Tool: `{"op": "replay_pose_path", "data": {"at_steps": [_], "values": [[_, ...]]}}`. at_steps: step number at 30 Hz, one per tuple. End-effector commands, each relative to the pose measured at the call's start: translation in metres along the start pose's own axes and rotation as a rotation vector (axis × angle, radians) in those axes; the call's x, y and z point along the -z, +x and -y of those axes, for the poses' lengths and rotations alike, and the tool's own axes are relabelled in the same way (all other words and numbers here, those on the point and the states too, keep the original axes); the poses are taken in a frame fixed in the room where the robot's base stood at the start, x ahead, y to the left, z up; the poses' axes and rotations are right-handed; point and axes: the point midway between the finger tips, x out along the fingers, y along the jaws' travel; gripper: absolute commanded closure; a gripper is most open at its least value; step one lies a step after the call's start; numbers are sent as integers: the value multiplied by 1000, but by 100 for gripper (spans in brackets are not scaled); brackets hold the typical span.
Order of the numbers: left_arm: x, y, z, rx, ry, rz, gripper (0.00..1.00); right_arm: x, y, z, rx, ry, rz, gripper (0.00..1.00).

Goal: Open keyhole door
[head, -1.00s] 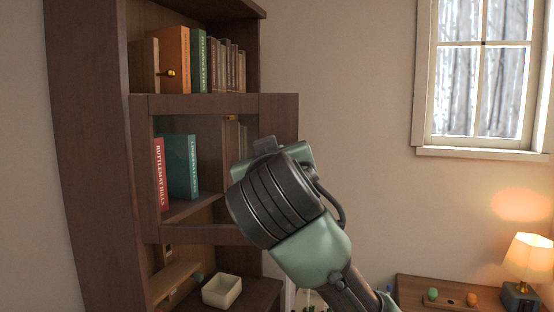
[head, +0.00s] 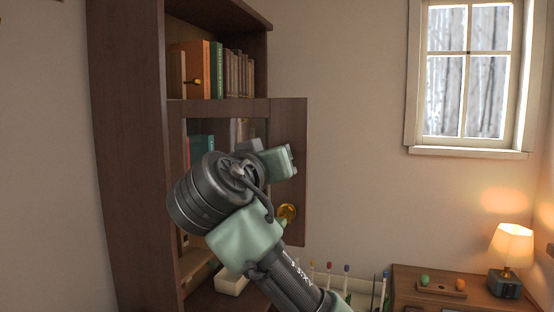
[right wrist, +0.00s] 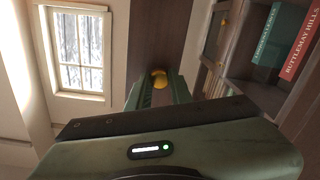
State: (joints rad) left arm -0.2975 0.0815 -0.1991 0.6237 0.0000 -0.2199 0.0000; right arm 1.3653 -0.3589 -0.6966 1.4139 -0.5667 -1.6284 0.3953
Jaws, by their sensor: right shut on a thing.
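The cabinet door (head: 290,115) is a dark wood frame with a window-like opening, set in the bookcase below the upper shelf. Its right edge stands out past the bookcase side, so it looks ajar. A round gold knob (head: 287,211) sits on its right stile. In the right wrist view the knob (right wrist: 158,80) lies between the fingertips of my right gripper (right wrist: 159,92), which is shut on it. In the head view my right wrist covers much of the door, and the fingers are mostly hidden. My left gripper is not in view.
Books (head: 216,70) stand on the upper shelf; red and teal books (right wrist: 268,45) show inside the cabinet. A cream box (head: 232,282) sits low behind my arm. A low table with a lit lamp (head: 511,244) stands at right below the window (head: 468,70).

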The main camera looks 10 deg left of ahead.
Motion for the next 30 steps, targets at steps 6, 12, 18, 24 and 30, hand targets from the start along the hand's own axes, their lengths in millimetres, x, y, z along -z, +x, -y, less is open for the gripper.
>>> {"op": "replay_pose_path", "data": {"at_steps": [6, 12, 18, 24, 30], "values": [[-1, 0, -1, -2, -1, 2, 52, 2, 0, -1, -1, 1, -5, 63], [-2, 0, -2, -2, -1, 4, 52, 1, 0, -1, -1, 1, -2, 57], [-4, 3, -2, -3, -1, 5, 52, -1, -4, 0, 1, 1, -2, 57], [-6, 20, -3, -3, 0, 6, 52, -2, -35, 1, 2, 3, -6, 57], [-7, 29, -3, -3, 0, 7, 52, 0, -66, 0, -1, 2, -6, 57]]}}
